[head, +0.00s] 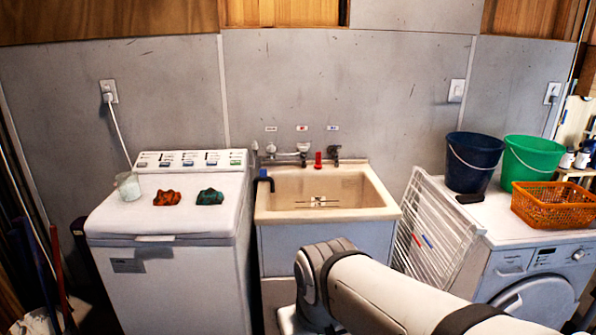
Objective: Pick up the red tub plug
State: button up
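The red tub plug (318,160) stands on the back ledge of the laundry sink (386,210), between the taps. It looks like a small upright red piece, and nothing covers it. The sink basin is cream coloured, with a dark line-like mark or grate on its floor. My arm reaches in from the lower right and bends in front of the sink cabinet, well below and in front of the plug. My gripper does not show; it is hidden or out of frame.
Metal taps (290,151) flank the plug, and a dark blue hooked piece (263,180) hangs at the sink's left rim. Left, a top-loading washer (170,220) holds a glass jar (128,186) and two cloths. Right are a white drying rack (432,228), buckets (472,165) and an orange basket (555,207).

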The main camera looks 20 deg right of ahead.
aim_at(318, 166)
jog(key=u, duration=0.05)
jog(key=k, duration=0.45)
jog(key=z, duration=0.65)
jog(key=i, duration=2.6)
jog(key=u, duration=0.15)
